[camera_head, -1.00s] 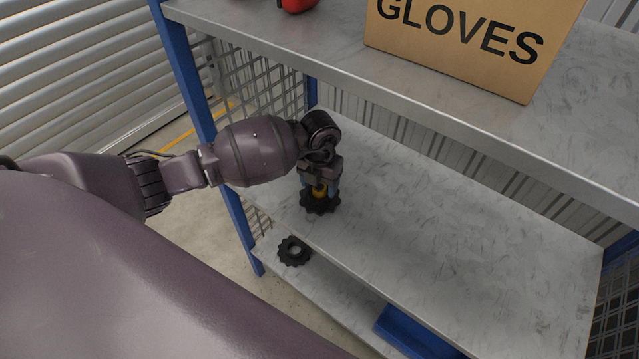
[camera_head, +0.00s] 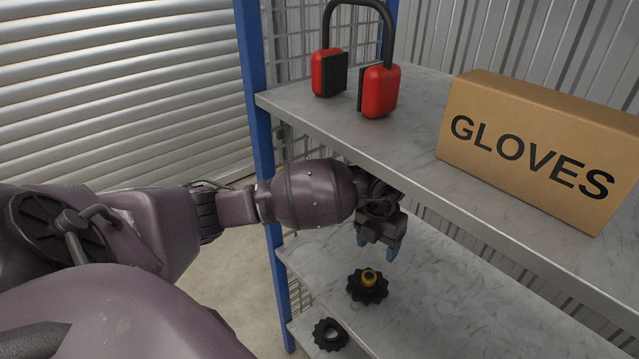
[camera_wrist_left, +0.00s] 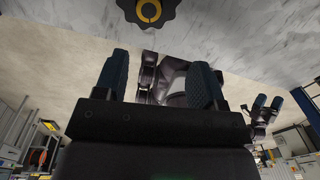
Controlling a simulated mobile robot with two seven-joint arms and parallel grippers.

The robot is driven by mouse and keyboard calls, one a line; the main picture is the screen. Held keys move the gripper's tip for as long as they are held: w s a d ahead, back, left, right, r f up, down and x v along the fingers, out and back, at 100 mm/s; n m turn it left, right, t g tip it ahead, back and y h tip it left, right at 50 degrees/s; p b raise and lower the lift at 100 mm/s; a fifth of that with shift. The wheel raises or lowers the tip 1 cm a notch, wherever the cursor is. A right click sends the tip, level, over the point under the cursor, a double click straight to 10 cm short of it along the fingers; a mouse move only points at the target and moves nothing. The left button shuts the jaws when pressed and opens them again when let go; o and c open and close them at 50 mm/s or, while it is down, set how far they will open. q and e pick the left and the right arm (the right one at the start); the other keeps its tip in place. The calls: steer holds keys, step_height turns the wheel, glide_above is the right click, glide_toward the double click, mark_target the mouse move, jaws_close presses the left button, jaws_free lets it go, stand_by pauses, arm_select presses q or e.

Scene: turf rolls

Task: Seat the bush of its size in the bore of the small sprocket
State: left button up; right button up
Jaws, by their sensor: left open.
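A black toothed sprocket (camera_head: 355,289) lies flat on the middle shelf. A yellow bush (camera_head: 370,277) stands at its centre, its top above the sprocket face; how deep it sits is hidden. Both show at the top edge of the left wrist view, the sprocket (camera_wrist_left: 127,8) around the yellow ring of the bush (camera_wrist_left: 149,13). My left gripper (camera_head: 376,250) is open and empty, above and apart from the bush. A second black sprocket (camera_head: 318,333) with an open bore lies on the lower shelf. My right gripper (camera_wrist_left: 267,102) appears small at the right of the left wrist view.
The upper shelf (camera_head: 420,150) overhangs my left wrist and carries a cardboard GLOVES box (camera_head: 530,150) and red earmuffs (camera_head: 380,90). A blue post (camera_head: 256,110) stands left of the wrist. The middle shelf (camera_head: 450,305) is clear to the right of the sprocket.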

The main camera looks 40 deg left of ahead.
arm_select(q)
steer(key=s+d+n+t+h, duration=0.3)
steer(key=s+d+n+h, duration=0.15)
steer(key=d+h, duration=0.35)
steer(key=s+d+n+t+h, duration=0.3)
steer(key=s+d+h, duration=0.2)
steer(key=d+h, duration=0.3)
steer(key=s+a+f+n+t+y, duration=0.1)
steer(key=a+f+n+t+y, duration=0.2)
steer(key=a+n+t+y, duration=1.1)
steer(key=s+a+f+n+g+y, duration=0.2)
steer(key=s+f+n+g, duration=0.6)
steer(key=s+f+n, duration=0.4)
steer(key=shift+s+a+f+n+g+y, duration=0.35)
steer(key=shift+s+a+n, duration=0.2)
steer(key=shift+a, duration=0.25)
